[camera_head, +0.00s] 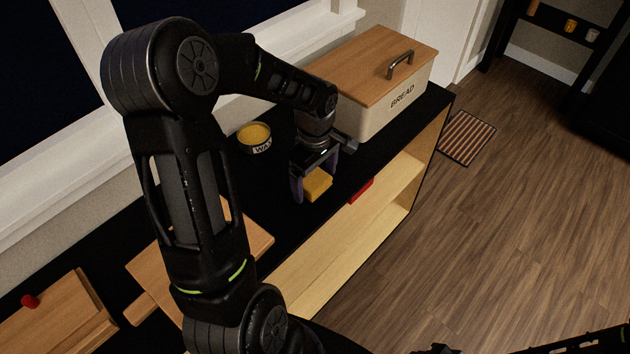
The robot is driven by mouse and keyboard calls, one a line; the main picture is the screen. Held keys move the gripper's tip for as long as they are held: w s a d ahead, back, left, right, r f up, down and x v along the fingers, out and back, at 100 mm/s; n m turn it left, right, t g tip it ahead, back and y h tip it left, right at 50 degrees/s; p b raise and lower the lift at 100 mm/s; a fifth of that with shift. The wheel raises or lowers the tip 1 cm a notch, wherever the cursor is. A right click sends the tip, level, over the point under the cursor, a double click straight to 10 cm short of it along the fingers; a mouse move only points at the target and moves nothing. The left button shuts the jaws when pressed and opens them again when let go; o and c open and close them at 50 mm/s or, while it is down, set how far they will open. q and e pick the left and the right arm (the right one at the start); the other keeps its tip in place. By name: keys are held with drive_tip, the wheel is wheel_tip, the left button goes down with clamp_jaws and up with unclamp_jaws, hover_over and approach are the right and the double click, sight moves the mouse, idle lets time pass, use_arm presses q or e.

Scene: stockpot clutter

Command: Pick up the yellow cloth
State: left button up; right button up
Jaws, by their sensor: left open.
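The yellow cloth (318,188) looks like a small folded block on the black counter, close to its front edge. My left gripper (315,182) points down over it, jaws open. One finger is at the left of the cloth and the other at its right and slightly behind. I cannot tell whether the fingers touch it. The upper back part of the cloth is partly hidden by the gripper. Dark parts of my right arm show along the bottom right edge, but its jaws cannot be made out.
A bread box (376,110) with a wooden lid stands right behind the gripper. A round tin (255,138) with a yellow top is at the left. A red item (361,190) sits at the counter's front edge. Wooden boards (60,318) lie at the lower left.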

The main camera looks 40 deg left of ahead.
sight(315, 179)
idle(0.6)
use_arm(q)
drive_tip(key=c, duration=1.5)
drive_tip(key=shift+o, duration=0.2)
wheel_tip(315, 179, up, 10)
drive_tip(key=shift+r+b, duration=0.1)
drive_tip(key=shift+b, duration=0.35)
